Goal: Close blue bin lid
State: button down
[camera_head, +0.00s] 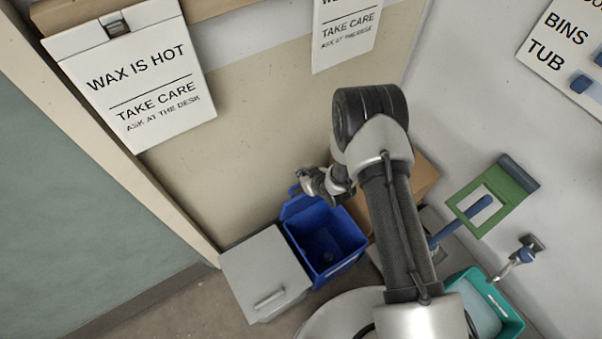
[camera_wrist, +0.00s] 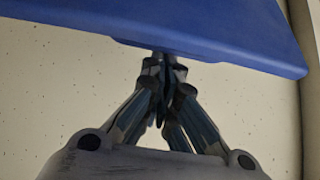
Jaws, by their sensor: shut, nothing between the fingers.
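The blue bin (camera_head: 325,243) stands on the floor against the beige panel in the head view, open at the top so that its inside shows. Its blue lid (camera_head: 296,207) is raised at the back edge, partly hidden by my gripper. My gripper (camera_head: 308,182) is at the upper edge of the lid, shut with nothing held. In the wrist view the lid (camera_wrist: 200,25) spans the top as a broad blue slab. My shut fingertips (camera_wrist: 163,60) reach its near edge. I cannot tell whether they touch it.
A grey lidded bin (camera_head: 262,268) stands left of the blue bin. My arm crosses over a cardboard box (camera_head: 425,180) on the right. A teal tub (camera_head: 492,305) and a green-framed tool (camera_head: 495,195) are further right. A paper sign (camera_head: 140,75) hangs above.

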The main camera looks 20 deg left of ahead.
jog(key=s+d+f+b, duration=0.2)
jog(key=s+d+f, duration=0.2)
jog(key=s+d, duration=0.25)
jog(key=s+d+f+b, duration=0.2)
jog(key=s+d+f, duration=0.2)
jog(key=s+d, duration=0.3)
jog(key=s+d+f+b, duration=0.2)
jog(key=d+f+b, duration=0.2)
jog(key=f, duration=0.3)
jog(key=s+d+f+t+y+b, duration=0.1)
jog(key=s+d+f+b, duration=0.1)
jog(key=f, duration=0.6)
jog(key=shift+s+d+f+b, duration=0.15)
jog(key=shift+s+d+b, duration=0.15)
jog(key=shift+d+b, duration=0.6)
